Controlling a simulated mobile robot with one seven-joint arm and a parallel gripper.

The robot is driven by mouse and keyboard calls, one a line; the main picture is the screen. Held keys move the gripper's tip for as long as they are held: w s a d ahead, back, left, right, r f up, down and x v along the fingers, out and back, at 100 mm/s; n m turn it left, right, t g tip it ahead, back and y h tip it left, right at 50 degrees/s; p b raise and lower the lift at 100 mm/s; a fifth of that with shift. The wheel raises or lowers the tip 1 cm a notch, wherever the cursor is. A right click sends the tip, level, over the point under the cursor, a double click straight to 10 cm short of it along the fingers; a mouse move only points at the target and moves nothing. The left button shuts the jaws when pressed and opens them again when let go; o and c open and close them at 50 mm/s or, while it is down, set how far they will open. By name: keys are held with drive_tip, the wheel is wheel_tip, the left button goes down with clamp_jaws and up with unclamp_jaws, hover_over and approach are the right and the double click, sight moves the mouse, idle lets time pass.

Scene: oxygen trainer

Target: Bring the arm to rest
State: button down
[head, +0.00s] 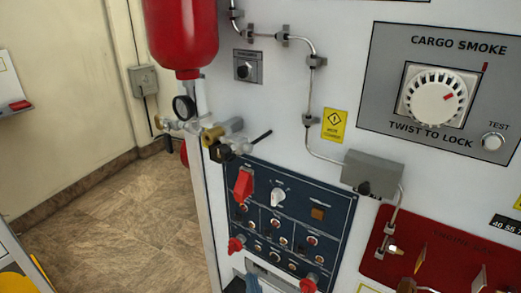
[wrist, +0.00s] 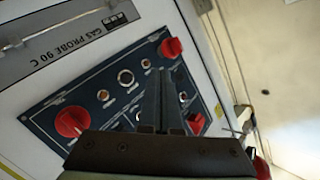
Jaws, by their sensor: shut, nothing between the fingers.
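My gripper (wrist: 165,76) shows in the wrist view. Its two dark fingers are together, with nothing seen between them. They stand in front of a dark blue control panel (wrist: 104,118) with red knobs and small round sockets, and hide part of it. I cannot tell whether the fingertips touch the panel. I cannot make out my gripper for sure in the head view.
The head view shows a white wall with a blue switch panel (head: 318,222), a red bottle (head: 183,38) with a gauge (head: 183,107) and valve, thin metal piping, and a cargo smoke dial (head: 436,97). Open floor (head: 150,220) lies at left.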

drive_tip(key=w+a+r+n+y, duration=0.25)
drive_tip(key=r+n, duration=0.25)
drive_tip(key=r, duration=1)
drive_tip(key=s+d+r+t+h+p, duration=0.1)
drive_tip(key=s+d+r+t+h, duration=0.15)
drive_tip(key=r, duration=1.15)
drive_tip(key=s+d+r+t+h, duration=0.1)
drive_tip(key=s+r+t+h, duration=0.2)
drive_tip(key=r, duration=1.1)
drive_tip(key=s+r+t+p, duration=0.1)
drive_tip(key=s+r+t, duration=0.1)
drive_tip(key=s+r, duration=0.3)
drive_tip(key=s+r+t, duration=0.3)
drive_tip(key=s+r, duration=0.1)
drive_tip(key=r, duration=0.5)
drive_tip(key=shift+s+a+r+t+p, duration=0.15)
drive_tip(key=shift+s+a+t+p, duration=0.1)
drive_tip(key=shift+s+t+p, duration=0.15)
